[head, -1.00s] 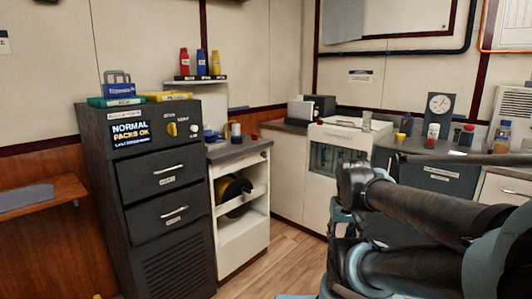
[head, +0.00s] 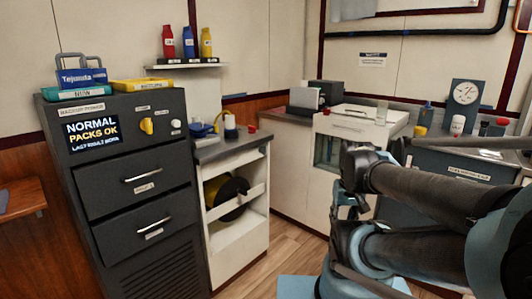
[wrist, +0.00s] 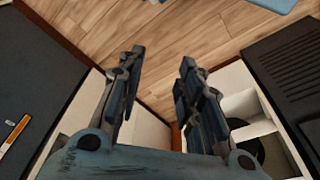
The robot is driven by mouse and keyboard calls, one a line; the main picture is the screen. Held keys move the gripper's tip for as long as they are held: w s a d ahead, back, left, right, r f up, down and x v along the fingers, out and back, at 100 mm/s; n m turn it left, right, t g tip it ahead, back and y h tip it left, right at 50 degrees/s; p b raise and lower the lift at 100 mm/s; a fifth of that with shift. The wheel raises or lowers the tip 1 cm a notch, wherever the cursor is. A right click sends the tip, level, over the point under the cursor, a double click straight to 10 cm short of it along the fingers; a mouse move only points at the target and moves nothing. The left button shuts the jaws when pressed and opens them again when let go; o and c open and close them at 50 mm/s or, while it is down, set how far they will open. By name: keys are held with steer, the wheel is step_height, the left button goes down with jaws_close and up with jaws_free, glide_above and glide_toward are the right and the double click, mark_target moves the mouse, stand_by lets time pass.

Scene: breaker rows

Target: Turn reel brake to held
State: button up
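A dark reel with a yellow part (head: 226,197) sits in an open shelf of the white cabinet (head: 240,243), left of centre in the head view. I cannot make out which part is its brake, or how it is set. In the wrist view my gripper (wrist: 157,72) points down over the wooden floor, its two fingers apart and nothing between them. A dark round shape, perhaps the reel (wrist: 247,146), shows at the lower right there. In the head view my arm is at the right, apart from the white cabinet, and the fingertips are not clearly seen.
A dark drawer cabinet (head: 140,215) with a lit screen (head: 91,131) and yellow knob (head: 147,126) stands left of the white cabinet. Small items and a red knob (head: 252,129) are on the counter. Wooden floor (head: 285,240) is clear ahead.

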steer(key=w+a+r+n+t+y, duration=0.1)
steer(key=w+a+r+n+y, duration=0.4)
steer(key=w, duration=0.6)
steer(key=w+a+r+n+t+y, duration=0.15)
steer(key=w+a+r, duration=0.35)
steer(key=w, duration=0.6)
steer(key=n+t+y, duration=0.4)
glide_toward(263, 151)
steer(key=x, duration=0.8)
steer(key=shift+w, duration=0.55)
steer(key=shift+d+g, duration=0.2)
steer(key=shift+g, duration=0.05)
steer(key=c, duration=0.8)
